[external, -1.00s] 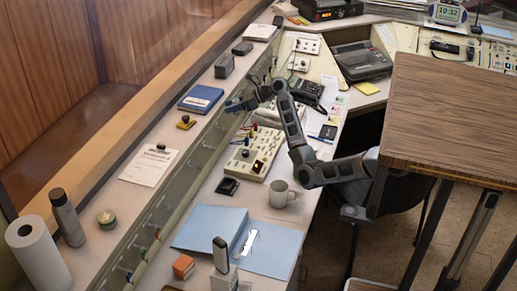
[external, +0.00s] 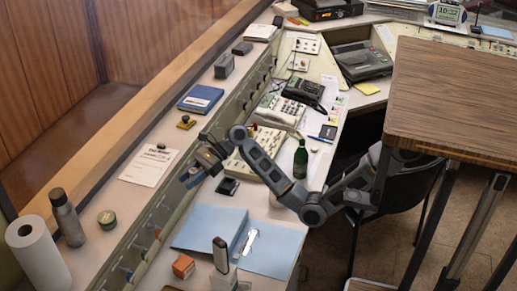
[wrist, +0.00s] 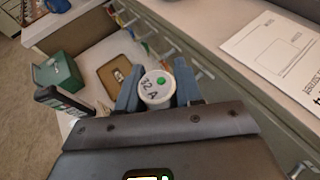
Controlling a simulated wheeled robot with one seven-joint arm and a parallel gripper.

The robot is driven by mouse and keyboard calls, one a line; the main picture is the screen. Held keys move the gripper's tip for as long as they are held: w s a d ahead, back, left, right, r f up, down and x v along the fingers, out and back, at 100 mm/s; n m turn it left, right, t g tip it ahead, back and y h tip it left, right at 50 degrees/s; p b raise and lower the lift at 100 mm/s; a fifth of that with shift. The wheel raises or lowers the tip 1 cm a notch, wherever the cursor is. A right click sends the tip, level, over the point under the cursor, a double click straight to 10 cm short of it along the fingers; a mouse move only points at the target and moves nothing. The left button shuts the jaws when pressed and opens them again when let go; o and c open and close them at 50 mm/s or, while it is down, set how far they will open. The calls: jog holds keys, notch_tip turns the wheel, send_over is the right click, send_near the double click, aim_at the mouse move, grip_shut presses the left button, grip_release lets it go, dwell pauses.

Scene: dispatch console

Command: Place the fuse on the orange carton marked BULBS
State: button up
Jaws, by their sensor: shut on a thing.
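The fuse (wrist: 157,88) is a white cylinder with a green dot and "32 A" on its end face. In the wrist view my gripper (wrist: 158,92) is shut on it, with the blue fingers on either side. In the external view my gripper (external: 190,179) hangs over the console near the grey drawer front, and the fuse cannot be made out there. A small orange carton (external: 183,266) stands at the lower left of the external view, nearer the camera than my gripper. Its marking is too small to read. I cannot make the carton out in the wrist view.
A blue folder (external: 212,228) lies open between my gripper and the carton. A handheld radio (external: 221,258) stands right of the carton. The wrist view shows a tan tray (wrist: 103,74) and a green box (wrist: 58,70).

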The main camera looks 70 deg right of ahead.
jog(key=s+a+n, duration=0.1)
jog(key=s+a, duration=0.2)
jog(key=a, duration=0.2)
send_over(179, 265)
jog(key=shift+g+y, duration=0.4)
notch_tip(179, 265, down, 18)
jog(key=shift+w+r, duration=0.1)
jog(key=shift+f+b, duration=0.45)
jog(key=shift+f, duration=1.6)
jog(key=shift+f, duration=0.15)
jog(key=o, duration=1.1)
jog(key=shift+c, duration=0.2)
